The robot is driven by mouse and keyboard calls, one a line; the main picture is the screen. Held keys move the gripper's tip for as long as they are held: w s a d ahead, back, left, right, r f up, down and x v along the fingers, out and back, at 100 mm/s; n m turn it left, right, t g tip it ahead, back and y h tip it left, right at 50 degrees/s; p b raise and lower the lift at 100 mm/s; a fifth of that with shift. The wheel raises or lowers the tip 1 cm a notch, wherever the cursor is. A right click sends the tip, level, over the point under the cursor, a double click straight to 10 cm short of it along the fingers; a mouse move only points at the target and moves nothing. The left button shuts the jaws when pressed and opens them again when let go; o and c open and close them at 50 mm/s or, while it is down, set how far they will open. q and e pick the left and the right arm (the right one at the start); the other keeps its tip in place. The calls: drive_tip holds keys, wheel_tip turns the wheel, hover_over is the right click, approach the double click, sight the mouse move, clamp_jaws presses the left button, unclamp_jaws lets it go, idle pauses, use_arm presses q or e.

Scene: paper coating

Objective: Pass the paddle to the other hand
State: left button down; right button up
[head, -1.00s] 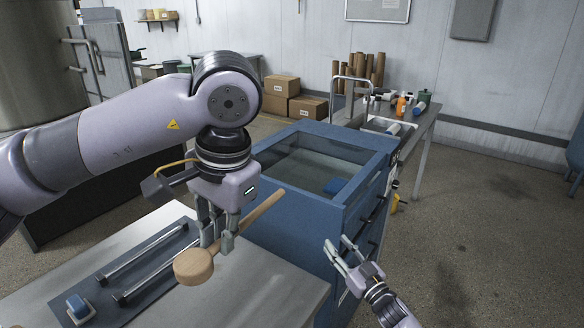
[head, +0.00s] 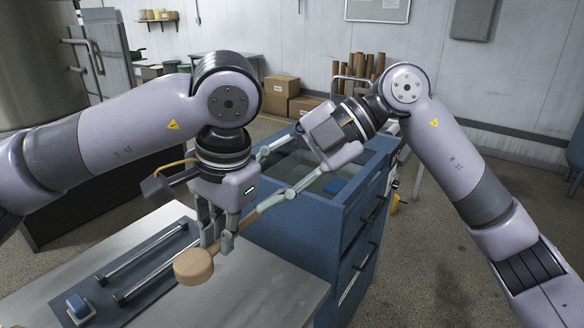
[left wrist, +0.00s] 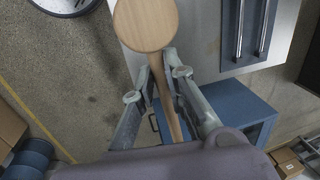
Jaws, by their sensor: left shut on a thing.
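The wooden paddle has a round head (head: 193,267) and a long thin handle that points up and right in the head view. My left gripper (head: 216,240) is shut on the handle close to the head, above the grey table. In the left wrist view the paddle head (left wrist: 146,24) is at the top, and the handle runs down between the left fingers (left wrist: 157,65). My right gripper (head: 260,180) is open, with its fingers spread wide. Its lower finger overlaps the far part of the handle in the head view; I cannot tell whether they touch. That handle end is partly hidden.
Cardboard boxes (head: 282,87) and a sink bench are further back.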

sight(255, 215)
drive_tip(key=d+r+t+h, duration=0.2)
drive_tip(key=d+t+h, duration=0.2)
drive_tip(key=t+h, duration=0.15)
drive_tip(key=shift+m+g+h, duration=0.25)
drive_tip(key=shift+m, duration=0.15)
drive_tip(key=x, duration=1.2)
drive_tip(key=shift+s+a, duration=0.15)
drive_tip(key=shift+a, duration=0.05)
drive_tip(key=shift+c, duration=0.5)
clamp_jaws()
